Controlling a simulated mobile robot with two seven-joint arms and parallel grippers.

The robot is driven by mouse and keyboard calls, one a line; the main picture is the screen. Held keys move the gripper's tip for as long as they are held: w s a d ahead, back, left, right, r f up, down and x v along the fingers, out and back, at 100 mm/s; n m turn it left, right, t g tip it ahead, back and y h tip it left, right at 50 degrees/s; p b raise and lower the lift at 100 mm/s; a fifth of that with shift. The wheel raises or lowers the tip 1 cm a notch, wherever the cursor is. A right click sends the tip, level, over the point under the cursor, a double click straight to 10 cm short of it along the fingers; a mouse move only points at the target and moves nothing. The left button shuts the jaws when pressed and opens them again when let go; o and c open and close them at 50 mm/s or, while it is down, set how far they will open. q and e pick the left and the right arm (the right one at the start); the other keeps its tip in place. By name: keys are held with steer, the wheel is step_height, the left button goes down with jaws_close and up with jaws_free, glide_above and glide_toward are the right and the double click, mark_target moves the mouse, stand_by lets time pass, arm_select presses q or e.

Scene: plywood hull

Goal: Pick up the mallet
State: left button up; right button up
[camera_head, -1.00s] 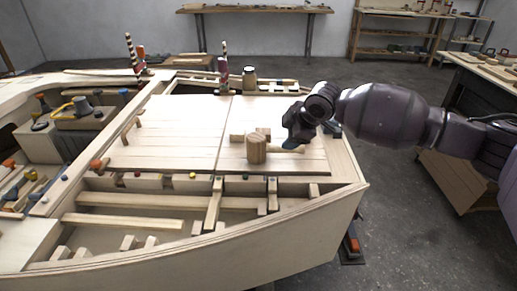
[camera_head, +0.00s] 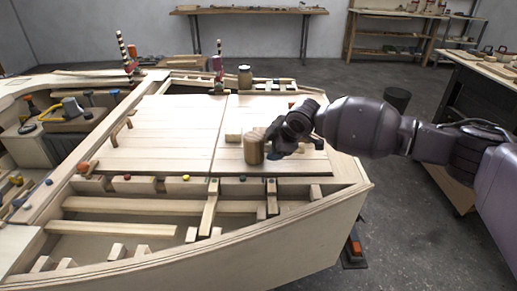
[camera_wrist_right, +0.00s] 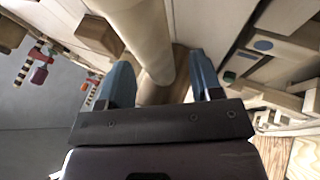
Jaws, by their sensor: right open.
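The mallet's thick wooden head (camera_head: 254,151) stands upright on the plank deck near its front edge. My right gripper (camera_head: 271,151) is right beside it, on its right side, with the wrist low over the deck. In the right wrist view, a pale round wooden piece (camera_wrist_right: 143,32), seemingly part of the mallet, runs down between the two blue fingers of the open right gripper (camera_wrist_right: 160,62). Whether the fingers touch the wood cannot be told. The mallet's handle is not clear in the head view. My left gripper is not in view.
The plank deck (camera_head: 165,130) is mostly bare to the left. A jar (camera_head: 245,76) and a striped post (camera_head: 219,70) stand at the deck's far edge. Open framed bays (camera_head: 150,225) lie in front.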

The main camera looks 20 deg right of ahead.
steer(key=c, duration=0.9)
steer(key=shift+c, duration=0.9)
steer(key=shift+r, duration=0.1)
